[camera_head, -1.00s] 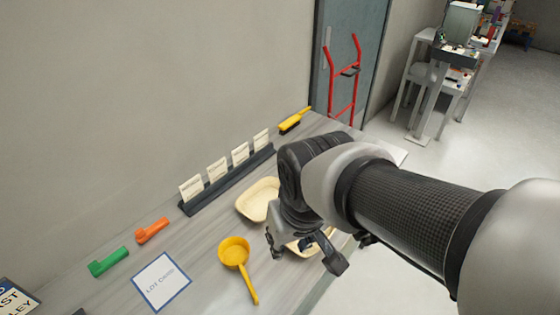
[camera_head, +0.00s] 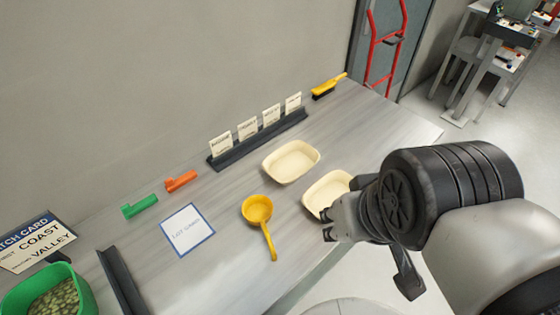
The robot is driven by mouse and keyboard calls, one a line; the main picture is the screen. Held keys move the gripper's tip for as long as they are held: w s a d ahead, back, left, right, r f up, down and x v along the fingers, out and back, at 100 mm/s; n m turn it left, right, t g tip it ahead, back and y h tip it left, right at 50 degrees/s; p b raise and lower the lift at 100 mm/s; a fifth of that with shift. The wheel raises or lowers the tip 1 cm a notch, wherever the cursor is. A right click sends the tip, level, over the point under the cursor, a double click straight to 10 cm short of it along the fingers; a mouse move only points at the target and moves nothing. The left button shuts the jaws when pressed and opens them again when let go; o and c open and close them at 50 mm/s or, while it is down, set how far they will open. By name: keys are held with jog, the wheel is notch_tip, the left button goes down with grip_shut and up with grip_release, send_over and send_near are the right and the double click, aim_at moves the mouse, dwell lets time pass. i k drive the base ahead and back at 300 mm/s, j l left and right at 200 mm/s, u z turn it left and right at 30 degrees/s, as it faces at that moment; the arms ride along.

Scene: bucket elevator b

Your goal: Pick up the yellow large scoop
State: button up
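The yellow large scoop (camera_head: 257,209) lies on the grey table, with its round bowl towards the back and its handle pointing towards the front edge. My gripper (camera_head: 366,250) is to the right of the scoop, near the table's front edge, and does not touch it. One finger shows at its left and another lower right, spread well apart. Nothing shows between them. The gripper partly covers the nearer cream tray.
Two cream trays (camera_head: 291,162) (camera_head: 318,197) sit right of the scoop. A dark card rack (camera_head: 258,139), orange (camera_head: 181,181) and green (camera_head: 140,206) tools, a blue-edged card (camera_head: 187,230) and a yellow brush (camera_head: 328,86) lie around. A green bucket (camera_head: 75,291) stands front left.

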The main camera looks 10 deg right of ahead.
aim_at(257, 209)
jog(key=k+j+u, duration=0.15)
jog(key=j, duration=0.4)
jog(key=k+j+u, duration=0.1)
jog(key=j, duration=0.5)
jog(key=k+j+u, duration=0.15)
jog(key=j, duration=0.4)
